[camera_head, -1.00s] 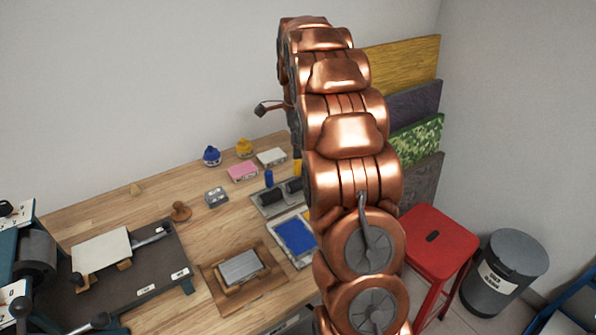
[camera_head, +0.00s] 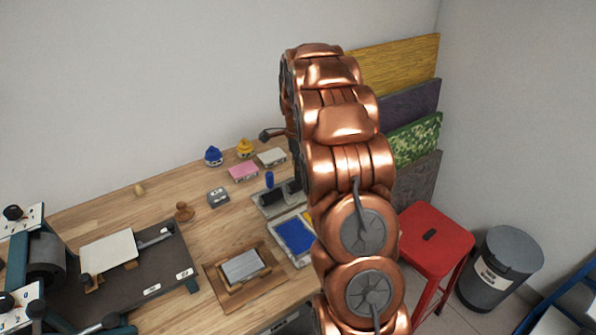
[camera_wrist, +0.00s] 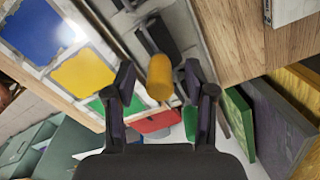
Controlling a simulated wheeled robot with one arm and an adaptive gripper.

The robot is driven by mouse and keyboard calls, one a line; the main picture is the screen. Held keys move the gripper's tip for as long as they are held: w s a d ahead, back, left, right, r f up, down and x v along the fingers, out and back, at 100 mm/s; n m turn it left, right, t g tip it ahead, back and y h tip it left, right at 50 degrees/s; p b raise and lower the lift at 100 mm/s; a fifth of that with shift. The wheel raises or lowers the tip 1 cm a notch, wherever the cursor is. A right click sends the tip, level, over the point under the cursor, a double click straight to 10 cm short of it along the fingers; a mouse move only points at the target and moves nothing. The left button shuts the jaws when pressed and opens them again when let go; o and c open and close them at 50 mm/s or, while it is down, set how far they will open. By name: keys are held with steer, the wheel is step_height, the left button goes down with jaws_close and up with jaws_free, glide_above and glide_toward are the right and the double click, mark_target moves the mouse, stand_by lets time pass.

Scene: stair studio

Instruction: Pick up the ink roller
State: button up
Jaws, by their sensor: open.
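An ink roller with a dark roller body (camera_wrist: 158,37) and an upright yellow handle (camera_wrist: 159,78) shows in the wrist view. It is in a grey tray (camera_wrist: 193,38). My gripper (camera_wrist: 160,72) is open, with one finger on each side of the yellow handle in the picture. I cannot tell whether the fingers are level with the handle or still above it. In the head view a blue handle (camera_head: 269,180) stands at the same tray (camera_head: 264,206). My arm hides the yellow handle and my gripper there.
Blue and yellow ink pads (camera_head: 295,236) lie in front of the tray. A framed block (camera_head: 243,266), a wooden knob (camera_head: 183,211) and a press (camera_head: 45,262) are further left. A red stool (camera_head: 438,245) and grey bin (camera_head: 500,270) stand right of the table.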

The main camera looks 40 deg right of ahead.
jaws_close()
stand_by(0.5)
step_height(320, 180, up, 8)
steer(key=b, duration=0.3)
steer(key=shift+w+f, duration=0.1)
steer(key=shift+r, duration=1.15)
steer(key=c, duration=0.7)
jaws_free()
jaws_close()
